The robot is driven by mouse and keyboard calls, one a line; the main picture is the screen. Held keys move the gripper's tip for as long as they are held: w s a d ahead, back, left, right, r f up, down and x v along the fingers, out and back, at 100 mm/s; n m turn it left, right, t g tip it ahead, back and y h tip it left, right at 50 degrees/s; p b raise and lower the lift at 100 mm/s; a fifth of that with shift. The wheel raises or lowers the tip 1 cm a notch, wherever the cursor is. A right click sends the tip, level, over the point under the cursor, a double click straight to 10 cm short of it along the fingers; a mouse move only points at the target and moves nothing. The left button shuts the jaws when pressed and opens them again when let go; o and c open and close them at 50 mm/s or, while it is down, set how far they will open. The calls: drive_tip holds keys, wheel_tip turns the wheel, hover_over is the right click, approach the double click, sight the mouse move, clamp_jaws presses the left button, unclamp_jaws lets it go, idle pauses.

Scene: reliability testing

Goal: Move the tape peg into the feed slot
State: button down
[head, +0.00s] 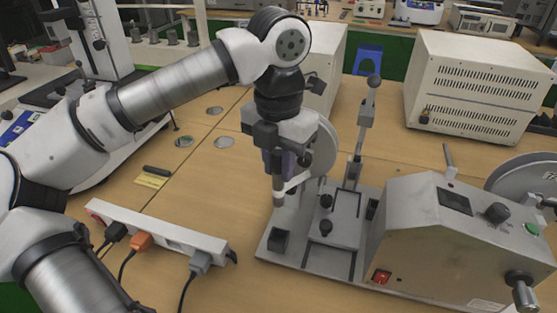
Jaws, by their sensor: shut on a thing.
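My gripper (278,165) points down at the left end of the grey test machine (402,238). It is shut on a pale peg-like piece (278,188), which I take to be the tape peg. The peg hangs roughly upright above the machine's base plate. A short white strip (296,181) shows just right of the peg; I cannot tell whether it is joined to it. A large pale disc stands behind the gripper and is partly hidden by it. I cannot make out the feed slot clearly in this view.
An upright lever post (366,118) with a round knob stands close right of my gripper. Black knobs (326,214) rise from the machine's plate. A white power strip (158,238) with plugged cables lies left. A vented cabinet (472,95) stands behind right.

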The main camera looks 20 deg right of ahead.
sight(279, 199)
drive_tip(key=shift+f+b, duration=3.65)
drive_tip(key=shift+f, duration=0.85)
drive_tip(key=shift+r, duration=0.1)
wheel_tip(279, 199, up, 7)
drive_tip(key=p, duration=0.6)
drive_tip(key=shift+r, duration=0.1)
drive_tip(key=shift+s, duration=0.15)
